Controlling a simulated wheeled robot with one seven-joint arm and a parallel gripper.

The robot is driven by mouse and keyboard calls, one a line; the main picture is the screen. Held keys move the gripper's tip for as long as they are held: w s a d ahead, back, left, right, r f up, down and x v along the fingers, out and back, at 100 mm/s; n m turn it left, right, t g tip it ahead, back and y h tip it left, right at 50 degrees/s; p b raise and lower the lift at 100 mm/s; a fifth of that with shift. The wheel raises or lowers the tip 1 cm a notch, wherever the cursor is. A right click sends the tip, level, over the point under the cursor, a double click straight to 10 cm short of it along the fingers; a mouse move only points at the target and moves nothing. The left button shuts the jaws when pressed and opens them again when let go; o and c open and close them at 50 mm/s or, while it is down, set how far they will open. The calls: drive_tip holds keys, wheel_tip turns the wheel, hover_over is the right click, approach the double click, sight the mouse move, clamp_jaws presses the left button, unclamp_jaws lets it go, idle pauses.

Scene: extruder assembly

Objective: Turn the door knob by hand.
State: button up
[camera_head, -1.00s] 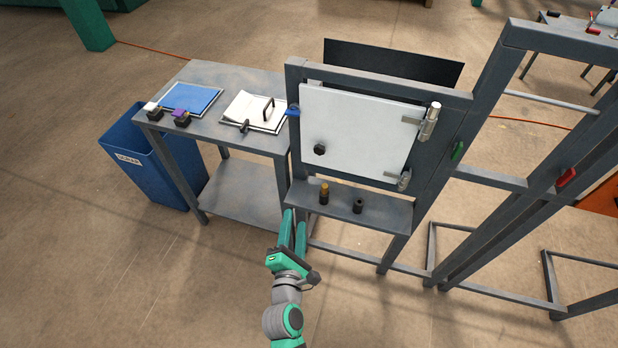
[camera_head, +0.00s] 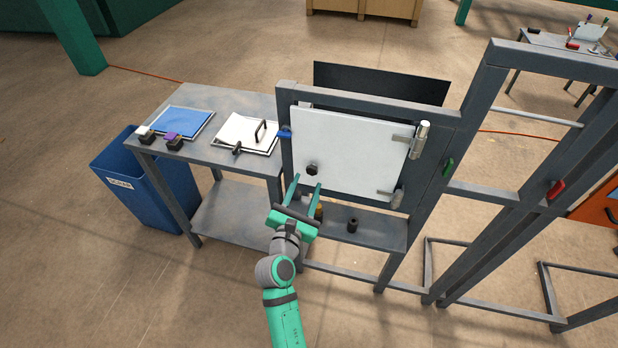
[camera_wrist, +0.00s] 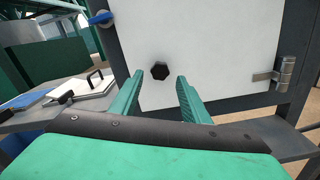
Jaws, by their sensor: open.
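The door knob (camera_head: 312,170) is a small black knob on the lower left of a white door panel (camera_head: 350,145) set in a grey metal frame. In the wrist view the knob (camera_wrist: 160,71) lies just beyond the fingertips, between their lines. My gripper (camera_head: 307,182) is open and empty, with two green fingers pointing at the door a little below the knob in the head view. In the wrist view my gripper (camera_wrist: 160,80) shows its fingers spread on either side of the knob's lower edge. The fingers appear apart from the knob.
A shelf (camera_head: 380,231) below the door holds a brass-coloured piece (camera_head: 319,211) close to my gripper and a black piece (camera_head: 353,225). Metal hinges (camera_head: 418,140) are on the door's right side. A grey table (camera_head: 205,150) with panels and a blue bin (camera_head: 165,190) stand left.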

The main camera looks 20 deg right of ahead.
sight(312, 171)
drive_tip(key=shift+x, duration=2.05)
drive_tip(key=shift+c, duration=0.5)
drive_tip(key=c, duration=0.7)
